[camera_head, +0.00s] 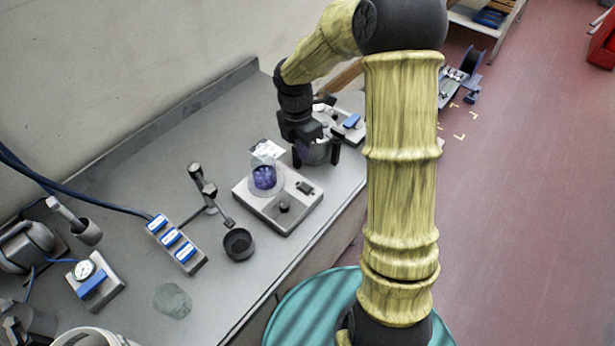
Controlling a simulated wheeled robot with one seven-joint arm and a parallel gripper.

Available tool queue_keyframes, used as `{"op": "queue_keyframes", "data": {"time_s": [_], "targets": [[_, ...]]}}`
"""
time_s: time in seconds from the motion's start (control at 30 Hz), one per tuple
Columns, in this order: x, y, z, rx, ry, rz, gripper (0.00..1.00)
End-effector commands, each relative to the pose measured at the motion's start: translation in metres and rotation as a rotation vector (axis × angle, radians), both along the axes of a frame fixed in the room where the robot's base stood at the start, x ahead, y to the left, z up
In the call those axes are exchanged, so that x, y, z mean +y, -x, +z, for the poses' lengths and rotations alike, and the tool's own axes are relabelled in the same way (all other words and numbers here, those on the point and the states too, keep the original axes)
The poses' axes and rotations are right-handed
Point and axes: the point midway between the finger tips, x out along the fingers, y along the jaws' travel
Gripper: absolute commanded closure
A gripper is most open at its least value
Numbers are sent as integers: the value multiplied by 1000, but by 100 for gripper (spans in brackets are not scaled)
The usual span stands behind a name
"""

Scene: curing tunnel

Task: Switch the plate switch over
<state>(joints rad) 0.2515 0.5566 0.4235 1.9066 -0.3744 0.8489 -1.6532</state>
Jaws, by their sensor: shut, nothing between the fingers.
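The plate (253,203) is a pale, flat, box-shaped unit on the grey bench, in the middle of the head view. A small dark switch (305,188) sits on its top near the right corner; which way it is set is too small to tell. A round black knob (284,207) is on the plate's front part. A clear beaker with purple contents (264,177) stands on the plate's left part. My gripper (300,157) is shut and empty, pointing down just behind the plate. It appears apart from the switch.
A round metal vessel (318,152) is close behind my gripper. A clamp stand (204,187), a black cup (238,244) and a blue-labelled block (177,244) stand left of the plate. A gauge unit (95,279) is farther left. The bench front is clear near a grey-green patch (172,300).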

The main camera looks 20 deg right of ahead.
Motion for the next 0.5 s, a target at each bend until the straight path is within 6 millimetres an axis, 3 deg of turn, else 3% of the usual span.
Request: {"op": "queue_keyframes", "data": {"time_s": [0.17,0.5], "targets": [[-1,-11,1,27,-12,148,100],[-1,-11,-1,27,-13,155,100]]}}
